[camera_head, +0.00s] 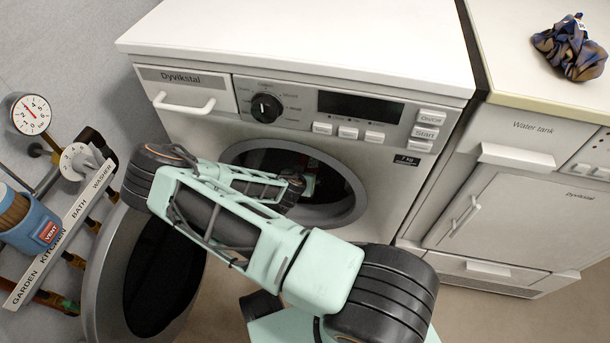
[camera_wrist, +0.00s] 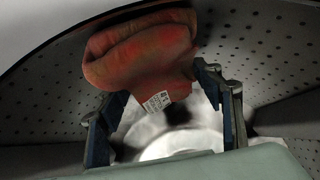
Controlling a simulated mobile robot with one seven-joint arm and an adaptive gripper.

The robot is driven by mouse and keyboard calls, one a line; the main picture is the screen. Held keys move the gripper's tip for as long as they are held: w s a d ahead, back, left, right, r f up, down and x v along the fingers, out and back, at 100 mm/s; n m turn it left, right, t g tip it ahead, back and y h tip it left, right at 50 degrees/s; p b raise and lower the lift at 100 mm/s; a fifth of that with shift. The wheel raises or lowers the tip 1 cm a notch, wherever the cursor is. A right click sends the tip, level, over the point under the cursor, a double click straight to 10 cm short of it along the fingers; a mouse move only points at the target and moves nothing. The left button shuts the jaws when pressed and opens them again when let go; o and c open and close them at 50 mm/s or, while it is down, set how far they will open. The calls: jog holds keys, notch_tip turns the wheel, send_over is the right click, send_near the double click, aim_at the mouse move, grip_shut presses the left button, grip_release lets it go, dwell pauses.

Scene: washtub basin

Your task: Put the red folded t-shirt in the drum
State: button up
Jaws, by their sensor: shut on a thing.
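The red folded t-shirt (camera_wrist: 140,52) shows in the wrist view as a bulky roll with a white printed label. My gripper (camera_wrist: 166,86) is shut on the t-shirt, with one finger on each side of its lower part. The perforated grey wall of the drum (camera_wrist: 255,45) surrounds both. In the head view my arm reaches through the round opening of the washing machine (camera_head: 350,205). My gripper is mostly hidden there by the arm and the dark interior. I cannot tell whether the t-shirt touches the drum wall.
The round washer door (camera_head: 97,270) stands open at the lower left, close to my arm. Pipes and a gauge (camera_head: 31,114) are on the left wall. A dark crumpled cloth (camera_head: 570,48) lies on the right counter above a second appliance (camera_head: 505,220).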

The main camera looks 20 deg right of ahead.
jog(key=o, duration=1.4)
jog(key=shift+s+a+r, duration=0.1)
jog(key=shift+r, duration=0.2)
jog(key=p+v, duration=0.4)
jog(key=v, duration=0.7)
jog(key=shift+s+a+r, duration=0.15)
jog(key=shift+s, duration=0.05)
